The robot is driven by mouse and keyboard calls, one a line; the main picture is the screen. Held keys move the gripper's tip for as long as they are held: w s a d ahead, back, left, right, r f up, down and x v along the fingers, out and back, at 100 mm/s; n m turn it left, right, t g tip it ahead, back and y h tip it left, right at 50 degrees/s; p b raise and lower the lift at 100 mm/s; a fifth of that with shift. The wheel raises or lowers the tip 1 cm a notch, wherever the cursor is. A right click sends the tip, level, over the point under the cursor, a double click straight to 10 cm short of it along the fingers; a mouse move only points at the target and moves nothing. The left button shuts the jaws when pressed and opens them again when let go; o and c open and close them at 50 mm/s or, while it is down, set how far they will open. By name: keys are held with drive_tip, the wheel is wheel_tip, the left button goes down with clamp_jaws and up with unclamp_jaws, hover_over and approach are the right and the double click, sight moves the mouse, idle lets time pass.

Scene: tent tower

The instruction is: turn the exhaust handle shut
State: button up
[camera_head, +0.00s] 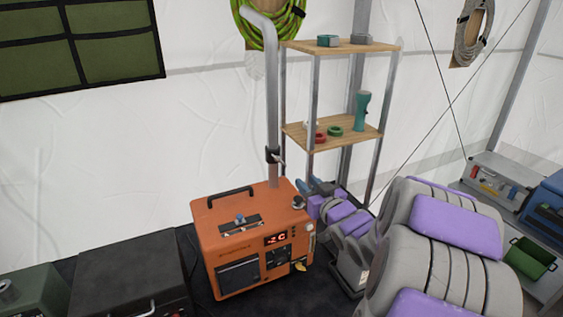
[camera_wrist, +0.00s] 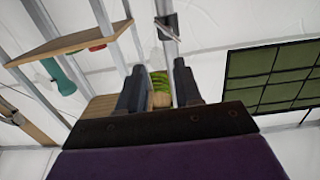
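The grey exhaust pipe (camera_head: 271,100) rises from the top of an orange heater unit (camera_head: 245,240). The exhaust handle (camera_head: 273,156) is a small dark fitting on the lower part of the pipe; its exact angle is too small to tell. My gripper (camera_head: 307,186) is just right of the pipe and lower than the handle, not touching it. In the wrist view my gripper (camera_wrist: 158,66) has its two dark fingers spread apart with nothing between them. The dark handle (camera_wrist: 168,26) shows beyond the fingertips, near the top of that view.
A shelf rack (camera_head: 340,46) with a teal flashlight (camera_head: 362,110) and tape rolls stands behind my arm. A green hose coil (camera_head: 262,22) hangs on the tent wall behind the pipe. Dark cases (camera_head: 130,275) stand left of the heater. A green bin (camera_head: 530,258) is at right.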

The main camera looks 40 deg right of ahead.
drive_tip(key=b+v, duration=0.5)
drive_tip(key=shift+s+f+b, duration=0.1)
drive_tip(key=shift+b, duration=0.2)
idle(0.4)
idle(0.4)
